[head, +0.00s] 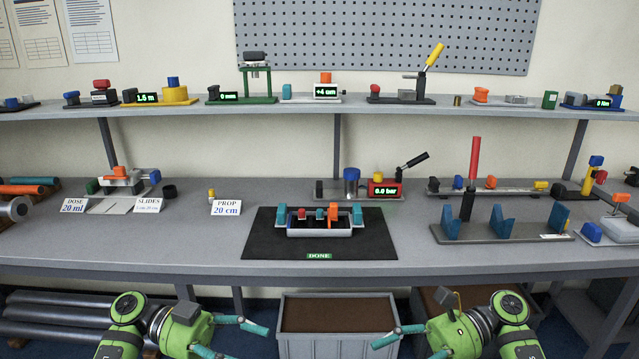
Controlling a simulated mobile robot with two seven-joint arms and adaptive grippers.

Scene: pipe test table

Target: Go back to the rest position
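My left gripper (250,343) is low in the head view, in front of the table's front edge. Its teal fingers are spread apart with nothing between them. My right gripper (402,348) is also low in front of the table, to the right of the middle. Its fingers are apart and empty, and the lower one is partly cut off by the picture's edge. Both grippers are clear of the table. A white tray-like fixture (319,232) with teal, red and orange parts stands on a black mat (265,245) marked with a green DONE label (319,256).
The grey table (210,240) carries devices at the back and right, including blue V-shaped supports (467,207). Label cards (226,207) stand at left. A shelf (330,106) holds more devices. A grey bin (340,347) stands below the table between my grippers.

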